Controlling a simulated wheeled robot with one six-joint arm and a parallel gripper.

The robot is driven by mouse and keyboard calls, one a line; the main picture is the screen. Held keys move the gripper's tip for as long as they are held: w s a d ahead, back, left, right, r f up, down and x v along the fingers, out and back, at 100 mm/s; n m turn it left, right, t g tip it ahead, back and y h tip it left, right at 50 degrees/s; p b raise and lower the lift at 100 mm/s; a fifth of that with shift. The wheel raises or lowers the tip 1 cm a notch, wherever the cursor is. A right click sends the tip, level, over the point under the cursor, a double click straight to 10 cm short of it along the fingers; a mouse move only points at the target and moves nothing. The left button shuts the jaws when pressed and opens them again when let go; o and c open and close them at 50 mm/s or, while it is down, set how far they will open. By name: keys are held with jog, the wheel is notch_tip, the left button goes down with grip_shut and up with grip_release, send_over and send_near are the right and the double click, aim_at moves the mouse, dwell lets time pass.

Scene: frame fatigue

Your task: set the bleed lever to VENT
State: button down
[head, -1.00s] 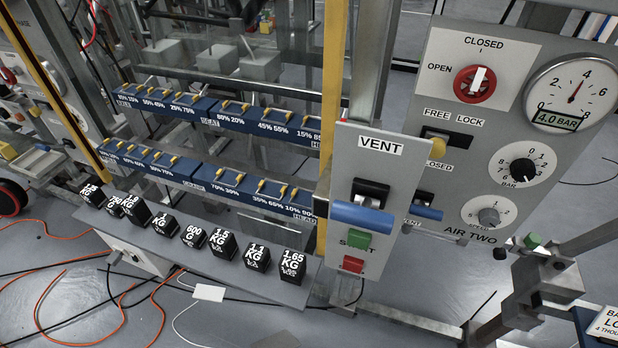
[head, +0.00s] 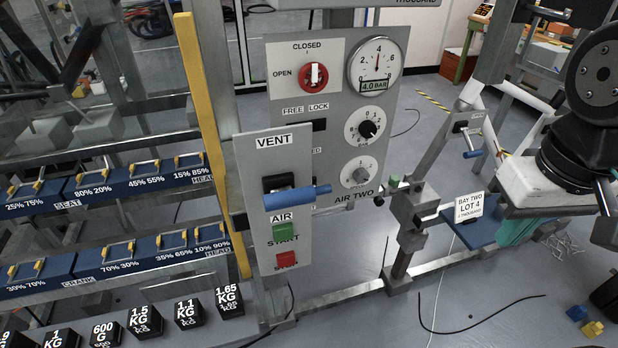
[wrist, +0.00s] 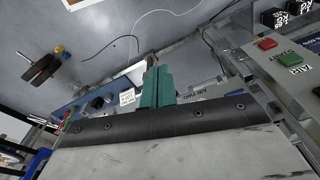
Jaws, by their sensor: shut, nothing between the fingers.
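The bleed lever is a blue bar handle (head: 297,197) at a dark slot on a grey panel (head: 247,165). The VENT label (head: 272,141) is above it and the AIR label (head: 281,217) just below. The handle sits low, close to AIR. My gripper's teal fingers (head: 515,231) show partly under the pale wrist body at the right, well apart from the lever. In the wrist view the fingers (wrist: 157,88) are together and empty. That view shows the panel's AIR label (wrist: 291,70) upside down at right; I cannot make out the lever there.
A green START button (head: 285,232) and red button (head: 286,258) sit below the lever. The AIR TWO panel (head: 335,195) stands behind it. A yellow post (head: 205,120) and weights (head: 187,312) are at left. A BAY TWO LOT 4 sign (head: 470,206) stands between panel and gripper.

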jog(key=w+a+f+n+t, duration=0.1)
jog(key=w+a, duration=1)
jog(key=w, duration=0.2)
jog(key=w+a+f+n+t+y, duration=0.1)
jog(key=w+a+n, duration=0.1)
jog(key=w+a, duration=0.9)
jog(key=w, duration=0.3)
jog(key=shift+w+a, duration=0.2)
jog(key=shift+w, duration=0.05)
